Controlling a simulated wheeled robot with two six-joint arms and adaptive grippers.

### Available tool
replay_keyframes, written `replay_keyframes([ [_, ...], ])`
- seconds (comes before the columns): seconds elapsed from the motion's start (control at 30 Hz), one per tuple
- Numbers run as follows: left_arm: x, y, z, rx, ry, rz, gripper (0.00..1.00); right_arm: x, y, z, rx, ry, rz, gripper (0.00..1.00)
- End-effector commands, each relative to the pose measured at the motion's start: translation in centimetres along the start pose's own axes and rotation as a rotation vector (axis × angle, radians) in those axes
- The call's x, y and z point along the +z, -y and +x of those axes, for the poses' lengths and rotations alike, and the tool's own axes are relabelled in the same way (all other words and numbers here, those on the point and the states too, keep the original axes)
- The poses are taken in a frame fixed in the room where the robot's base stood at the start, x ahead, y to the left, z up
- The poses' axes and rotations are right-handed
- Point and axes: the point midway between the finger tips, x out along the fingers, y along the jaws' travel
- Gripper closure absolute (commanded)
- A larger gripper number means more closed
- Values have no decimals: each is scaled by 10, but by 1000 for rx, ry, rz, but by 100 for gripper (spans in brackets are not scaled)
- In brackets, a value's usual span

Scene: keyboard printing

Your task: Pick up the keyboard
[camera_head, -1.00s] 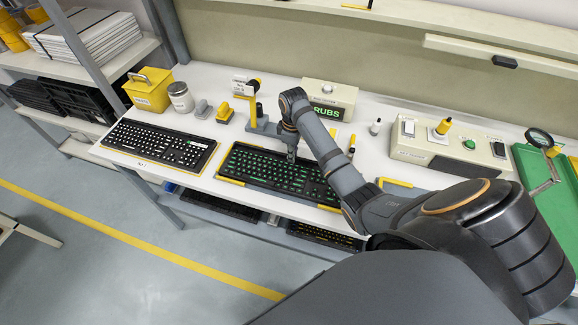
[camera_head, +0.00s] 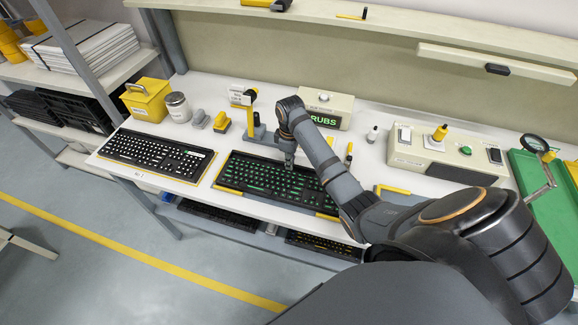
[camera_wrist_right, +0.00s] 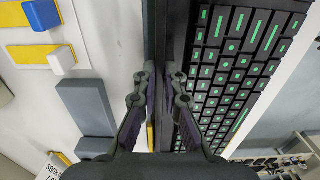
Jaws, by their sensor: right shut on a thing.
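The keyboard with green key markings (camera_head: 265,180) lies at the front of the white workbench between yellow markers. A second keyboard, black with white markings (camera_head: 155,154), lies to its left. My right gripper (camera_head: 289,163) is over the back edge of the green-marked keyboard. In the right wrist view my right gripper's fingers (camera_wrist_right: 162,75) are closed around the long dark edge of this keyboard (camera_wrist_right: 240,70), one on each side. Whether the keyboard is off the bench is hard to tell. My left gripper is not in view.
A yellow stand (camera_head: 252,122) and the green-lettered display box (camera_head: 326,110) are behind the gripper. A control box (camera_head: 445,153) and green tray (camera_head: 545,195) are to the right. A yellow bin (camera_head: 147,99) and jar (camera_head: 178,106) are at back left.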

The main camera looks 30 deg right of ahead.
Motion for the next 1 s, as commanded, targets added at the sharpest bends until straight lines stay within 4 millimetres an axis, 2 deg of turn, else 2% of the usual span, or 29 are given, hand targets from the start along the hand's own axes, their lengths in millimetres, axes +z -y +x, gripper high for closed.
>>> replay_keyframes([
  [0.17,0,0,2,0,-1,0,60,-1,-1,-24,5,-4,-1,100],
  [0.3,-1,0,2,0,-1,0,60,14,14,-52,5,-1,-3,100],
  [0.33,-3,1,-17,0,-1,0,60,19,19,-69,4,0,-1,100],
  [0.47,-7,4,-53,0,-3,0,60,35,37,-100,1,2,-1,100],
  [0.57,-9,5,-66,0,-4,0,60,54,57,-108,0,4,-4,100],
  [0.7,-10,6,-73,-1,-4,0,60,76,80,-116,3,3,-2,100],
  [0.83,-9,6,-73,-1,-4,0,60,88,94,-121,4,2,-2,100],
  [1.0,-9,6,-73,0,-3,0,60,94,102,-126,1,0,-1,100],
])
